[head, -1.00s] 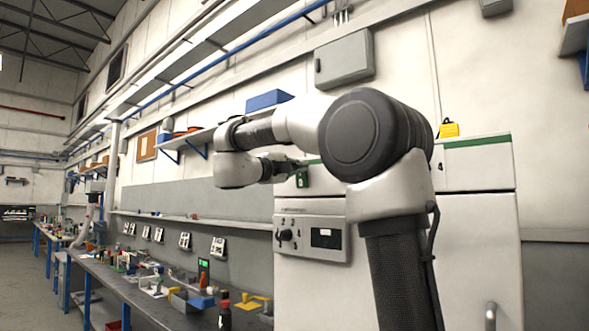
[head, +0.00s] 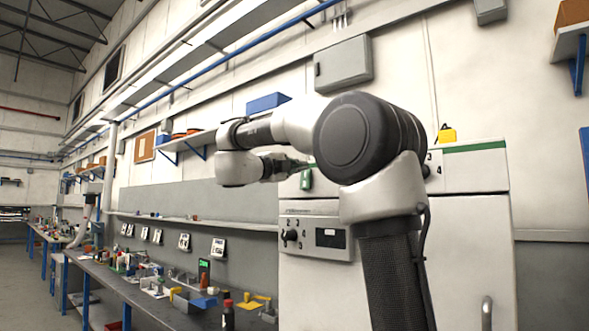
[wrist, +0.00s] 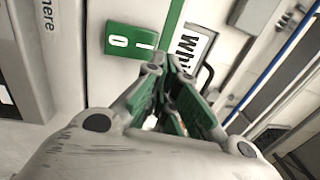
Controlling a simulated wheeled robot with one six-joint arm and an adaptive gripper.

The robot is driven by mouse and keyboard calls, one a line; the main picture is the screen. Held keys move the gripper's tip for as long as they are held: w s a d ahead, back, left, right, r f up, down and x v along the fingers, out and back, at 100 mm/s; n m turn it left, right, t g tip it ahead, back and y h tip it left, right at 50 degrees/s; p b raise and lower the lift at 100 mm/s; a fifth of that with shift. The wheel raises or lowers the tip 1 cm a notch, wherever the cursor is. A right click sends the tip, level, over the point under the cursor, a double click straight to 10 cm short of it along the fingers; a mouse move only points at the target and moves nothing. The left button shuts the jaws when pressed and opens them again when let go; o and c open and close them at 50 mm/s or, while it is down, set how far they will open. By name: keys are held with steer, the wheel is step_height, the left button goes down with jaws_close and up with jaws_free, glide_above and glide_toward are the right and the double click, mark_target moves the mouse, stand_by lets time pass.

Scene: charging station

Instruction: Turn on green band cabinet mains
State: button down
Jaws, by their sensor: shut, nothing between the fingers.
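The cabinet (head: 465,235) is white with a green band (head: 474,147) along its top edge. A green mains switch (head: 306,180) is on its front, partly behind my arm from the band's right stretch. In the wrist view the green switch (wrist: 130,40) shows marks 0 and I, beside a green strip and a white label with large black letters. My gripper (wrist: 168,64) is shut and empty, its tips close to the I end of the switch; contact cannot be told. In the head view my gripper (head: 300,165) is near the switch, its fingertips hard to make out.
A grey panel with a black rotary knob (head: 290,236) and small display (head: 331,238) sits below the switch. A yellow item (head: 446,134) stands on the cabinet. A cluttered workbench (head: 150,298) runs along the left wall. Open floor lies at far left.

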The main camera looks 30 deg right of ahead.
steer(key=s+a+r, duration=0.1)
steer(key=s+a, duration=0.2)
steer(key=a, duration=0.7)
steer(key=shift+s+r, duration=0.2)
steer(key=shift+s, duration=0.05)
steer(key=shift+d, duration=0.1)
